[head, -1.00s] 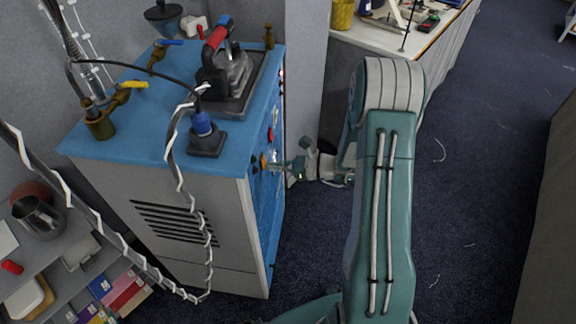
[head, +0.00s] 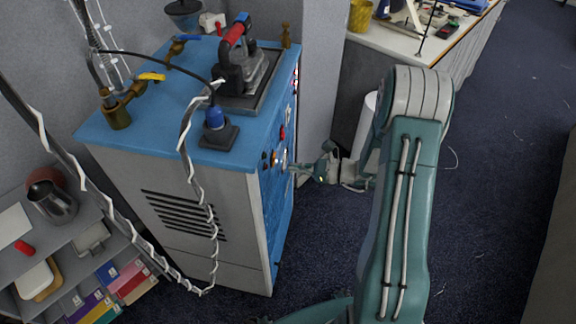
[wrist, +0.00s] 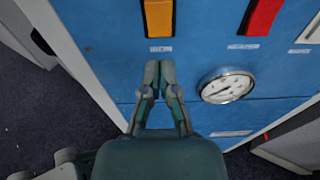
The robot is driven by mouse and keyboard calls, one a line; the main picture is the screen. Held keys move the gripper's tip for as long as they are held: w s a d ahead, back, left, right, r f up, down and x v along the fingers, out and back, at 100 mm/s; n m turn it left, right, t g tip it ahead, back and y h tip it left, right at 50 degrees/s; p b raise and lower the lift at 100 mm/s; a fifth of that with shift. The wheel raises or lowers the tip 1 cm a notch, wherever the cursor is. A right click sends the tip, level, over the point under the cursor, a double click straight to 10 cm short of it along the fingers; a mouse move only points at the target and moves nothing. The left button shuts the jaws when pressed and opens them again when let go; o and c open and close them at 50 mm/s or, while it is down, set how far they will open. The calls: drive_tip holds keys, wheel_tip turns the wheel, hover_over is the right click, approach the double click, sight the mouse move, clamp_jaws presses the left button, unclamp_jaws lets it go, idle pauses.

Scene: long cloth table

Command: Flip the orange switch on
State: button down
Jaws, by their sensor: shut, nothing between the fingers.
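The orange switch (wrist: 158,17) is a rectangular rocker on the blue panel, at the top middle of the wrist view and cut by the frame edge. A small white label sits under it. My gripper (wrist: 160,68) is shut and empty, its fingertips together below the switch and label in that view. I cannot tell whether the tips touch the panel. In the head view my gripper (head: 290,168) points left at the front panel of the blue-topped cabinet (head: 150,118). The switch is too small there to make out clearly.
A red switch (wrist: 262,15) is right of the orange one, and a round white gauge (wrist: 227,86) is below it. An iron (head: 240,72) and a blue plug-like item (head: 214,120) stand on the cabinet. A white counter (head: 400,42) is behind; dark floor (head: 490,170) is clear at right.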

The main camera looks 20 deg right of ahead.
drive_tip(key=f+v, duration=0.2)
drive_tip(key=v, duration=0.8)
drive_tip(key=shift+d+f, duration=0.25)
drive_tip(key=shift+a, duration=0.1)
drive_tip(key=s+a+r+n+g+h, duration=0.5)
drive_tip(key=s+a+r+n+g, duration=0.25)
drive_tip(key=a+r+n, duration=0.45)
drive_tip(key=s+r+n+t+h, duration=0.5)
drive_tip(key=s+r+n+h, duration=0.4)
drive_tip(key=s+r+n, duration=0.2)
drive_tip(key=shift+a+r+n+h, duration=0.15)
drive_tip(key=shift+r+n+h, duration=0.2)
drive_tip(key=shift+r, duration=0.3)
